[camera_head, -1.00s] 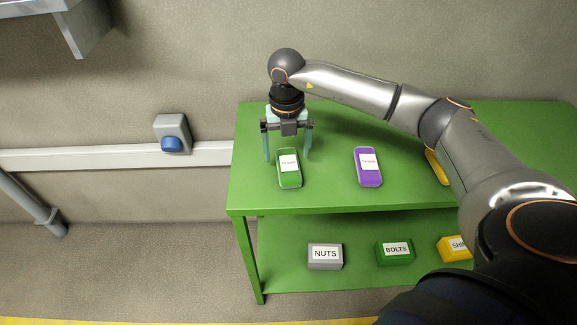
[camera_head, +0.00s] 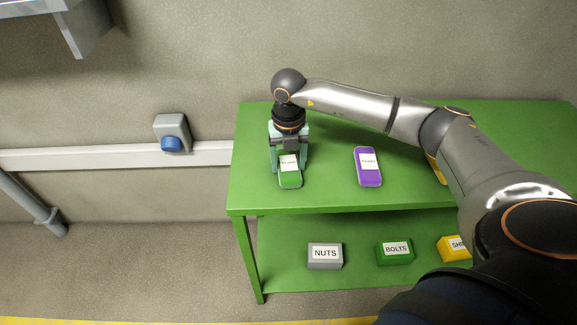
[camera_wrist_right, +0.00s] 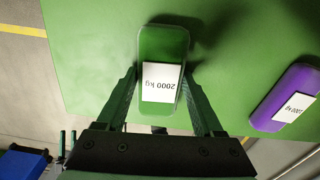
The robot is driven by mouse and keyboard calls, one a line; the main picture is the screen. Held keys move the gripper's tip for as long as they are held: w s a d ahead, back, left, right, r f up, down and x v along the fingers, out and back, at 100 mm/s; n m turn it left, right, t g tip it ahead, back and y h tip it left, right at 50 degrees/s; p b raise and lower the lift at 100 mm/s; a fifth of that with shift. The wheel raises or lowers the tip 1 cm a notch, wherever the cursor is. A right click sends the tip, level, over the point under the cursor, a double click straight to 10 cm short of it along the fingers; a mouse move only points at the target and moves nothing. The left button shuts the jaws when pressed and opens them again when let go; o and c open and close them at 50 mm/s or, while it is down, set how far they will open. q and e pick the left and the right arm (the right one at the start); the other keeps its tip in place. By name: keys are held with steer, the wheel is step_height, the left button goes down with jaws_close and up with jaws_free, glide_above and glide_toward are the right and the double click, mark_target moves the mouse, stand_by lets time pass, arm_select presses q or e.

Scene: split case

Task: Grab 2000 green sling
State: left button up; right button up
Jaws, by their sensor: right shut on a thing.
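The green sling (camera_head: 290,180) is a rounded green block with a white label, on the left part of the green table's top. In the right wrist view the green sling (camera_wrist_right: 163,45) has a label reading "2000 kg". My right gripper (camera_head: 289,170) reaches down over it, and its fingers are shut on its two long sides. The fingers of my right gripper (camera_wrist_right: 162,95) also show against the block in the wrist view. I cannot tell whether the block is lifted off the table. My left gripper is not in view.
A purple sling (camera_head: 368,167) lies to the right on the green table (camera_head: 330,200). A yellow one (camera_head: 436,169) is partly hidden by my right arm. Boxes marked NUTS (camera_head: 325,257), BOLTS (camera_head: 395,253) and a yellow one (camera_head: 452,249) stand on the lower shelf. A blue button (camera_head: 172,144) is on the wall.

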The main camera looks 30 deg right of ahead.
jaws_close()
steer(key=shift+r, duration=0.1)
